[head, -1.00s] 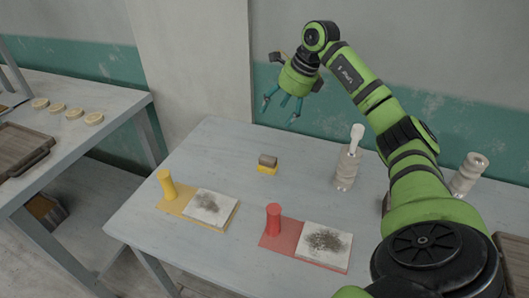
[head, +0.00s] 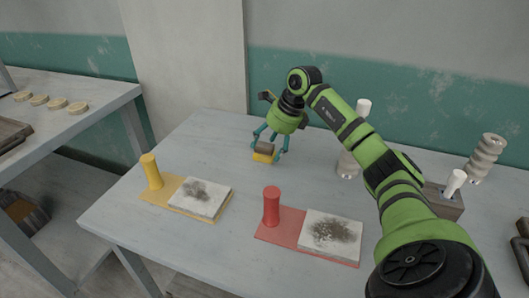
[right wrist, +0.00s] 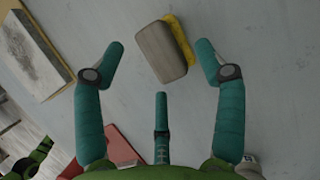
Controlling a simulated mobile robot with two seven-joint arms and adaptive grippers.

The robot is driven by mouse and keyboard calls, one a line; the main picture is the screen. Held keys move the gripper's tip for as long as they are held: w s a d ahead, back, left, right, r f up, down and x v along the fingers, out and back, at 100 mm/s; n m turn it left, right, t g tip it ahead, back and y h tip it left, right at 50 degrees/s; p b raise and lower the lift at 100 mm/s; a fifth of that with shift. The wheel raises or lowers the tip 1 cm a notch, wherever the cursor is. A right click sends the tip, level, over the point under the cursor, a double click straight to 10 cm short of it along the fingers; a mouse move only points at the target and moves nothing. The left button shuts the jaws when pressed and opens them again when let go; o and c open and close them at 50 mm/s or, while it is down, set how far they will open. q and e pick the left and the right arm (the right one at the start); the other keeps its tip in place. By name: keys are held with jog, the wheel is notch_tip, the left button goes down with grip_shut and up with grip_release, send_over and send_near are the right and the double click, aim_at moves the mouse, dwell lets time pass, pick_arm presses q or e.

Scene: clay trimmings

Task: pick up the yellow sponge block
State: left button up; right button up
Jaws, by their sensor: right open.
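The yellow sponge block (head: 262,157) lies on the grey table with a grey-brown block on its top or back. In the right wrist view its yellow edge (right wrist: 181,42) shows behind the grey-brown face (right wrist: 160,53). My right gripper (head: 267,145) is open, its teal fingers pointing down around the block. In the right wrist view the gripper (right wrist: 160,62) has one finger to each side of the block, with a wider gap at the left and the right fingertip close to the yellow edge. I cannot tell whether they touch. My left gripper is not in view.
A yellow mat (head: 154,195) and a red mat (head: 276,232) hold matching cylinders and speckled white tiles at the front. A pale bottle (head: 347,165) and a ribbed cylinder (head: 486,158) stand to the right. A side table (head: 75,118) with round discs is at left.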

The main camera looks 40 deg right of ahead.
aim_at(261, 145)
jog(key=shift+x, duration=0.75)
jog(key=c, duration=1.1)
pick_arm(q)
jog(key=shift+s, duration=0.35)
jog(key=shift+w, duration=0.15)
pick_arm(e)
jog(key=shift+r, duration=0.1)
jog(key=shift+w+r, duration=0.1)
jog(key=shift+r, duration=0.35)
notch_tip(261, 145, up, 3)
jog(key=shift+r, duration=0.2)
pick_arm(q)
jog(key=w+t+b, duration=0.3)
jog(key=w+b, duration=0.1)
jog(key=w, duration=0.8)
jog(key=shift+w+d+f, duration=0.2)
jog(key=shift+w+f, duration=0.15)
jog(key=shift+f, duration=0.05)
pick_arm(e)
jog(key=s+d+r, duration=0.1)
jog(key=s+r, duration=0.5)
jog(key=s, duration=0.5)
jog(key=shift+s+d+r, duration=0.3)
jog(key=shift+s+r, duration=0.05)
